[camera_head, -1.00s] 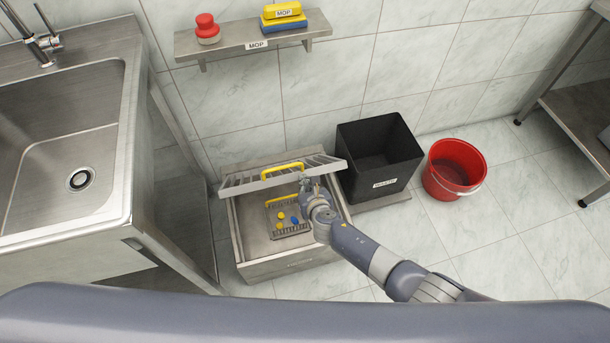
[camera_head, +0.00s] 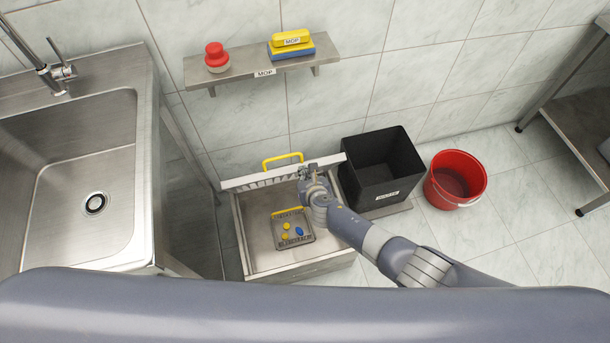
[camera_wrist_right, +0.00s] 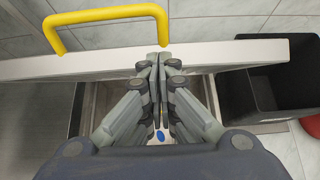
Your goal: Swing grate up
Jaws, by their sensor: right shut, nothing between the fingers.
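The grate (camera_head: 242,180) is tilted up steeply along the back edge of the floor basin (camera_head: 264,258), its yellow handle (camera_head: 283,161) at the top. In the right wrist view the grate (camera_wrist_right: 225,55) shows edge-on as a pale bar with the yellow handle (camera_wrist_right: 105,14) at upper left. My right gripper (camera_head: 308,174) is at the grate's right part; its shut fingertips (camera_wrist_right: 158,56) hold nothing and overlap the bar in view. Whether they touch it I cannot tell. My left gripper is not in view.
Inside the basin is a small strainer tray (camera_head: 307,238) with a yellow handle and several yellow and blue caps. A black bin (camera_head: 382,180) stands right of the basin, beside a red bucket (camera_head: 455,180). A sink (camera_head: 80,200) is at left; a shelf (camera_head: 225,77) hangs above.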

